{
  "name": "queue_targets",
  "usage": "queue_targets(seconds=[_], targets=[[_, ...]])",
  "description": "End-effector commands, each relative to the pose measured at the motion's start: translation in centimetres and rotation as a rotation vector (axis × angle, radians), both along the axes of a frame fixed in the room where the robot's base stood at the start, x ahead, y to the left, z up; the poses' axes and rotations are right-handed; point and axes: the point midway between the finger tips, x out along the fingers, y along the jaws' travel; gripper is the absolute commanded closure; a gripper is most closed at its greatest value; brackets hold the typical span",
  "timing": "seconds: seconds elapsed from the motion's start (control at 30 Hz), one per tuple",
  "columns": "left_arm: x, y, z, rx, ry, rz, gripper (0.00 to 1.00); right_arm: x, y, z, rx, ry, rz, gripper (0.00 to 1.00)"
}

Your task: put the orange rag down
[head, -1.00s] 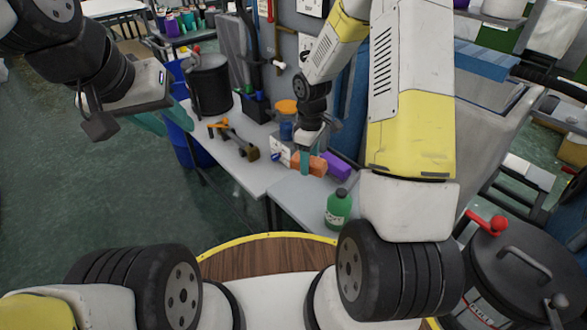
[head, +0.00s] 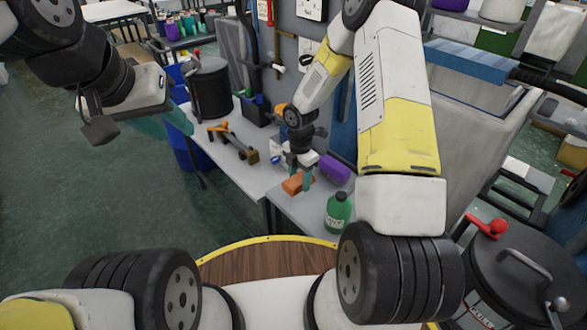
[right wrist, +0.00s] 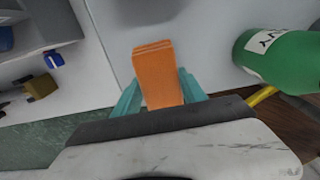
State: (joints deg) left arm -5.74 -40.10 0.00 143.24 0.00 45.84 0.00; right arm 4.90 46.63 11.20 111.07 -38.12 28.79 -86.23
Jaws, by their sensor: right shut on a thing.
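The orange rag (head: 297,183) is a small folded block over the near part of the grey table. In the right wrist view the rag (right wrist: 157,72) sits between the teal fingers of my right gripper (right wrist: 160,92). My right gripper (head: 299,178) is shut on it. I cannot tell whether the rag touches the table top. My left gripper (head: 152,126) is at the upper left, away from the table, its teal fingers partly hidden behind its own wrist; I cannot tell its opening.
A green bottle (head: 338,212) stands close to the right of the rag. A tool with an orange handle (head: 232,142) lies on the left table section. Bare table (head: 290,208) shows between rag and bottle.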

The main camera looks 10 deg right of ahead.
Motion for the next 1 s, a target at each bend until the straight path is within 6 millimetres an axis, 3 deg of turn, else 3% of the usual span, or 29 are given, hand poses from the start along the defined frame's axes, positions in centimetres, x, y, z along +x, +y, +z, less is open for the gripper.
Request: queue_targets(seconds=[0.4,0.73,0.77,0.87,1.0], targets=[[0.0,0.0,0.0,0.0,0.0,0.0,0.64,0.0,0.0,-4.3,-0.001,-0.001,-0.001,0.95],[0.0,0.0,0.0,0.0,0.0,0.0,0.64,0.0,0.0,-4.6,0.0,0.0,-0.002,0.95],[0.0,0.0,0.0,0.0,0.0,0.0,0.64,0.0,0.0,-4.6,0.001,-0.001,-0.002,0.47],[0.0,0.0,0.0,0.0,0.0,0.0,0.64,0.0,0.0,-4.6,0.001,-0.001,-0.002,0.29],[0.0,0.0,0.0,0.0,0.0,0.0,0.64,0.0,0.0,-4.5,0.001,-0.001,-0.002,0.29]])
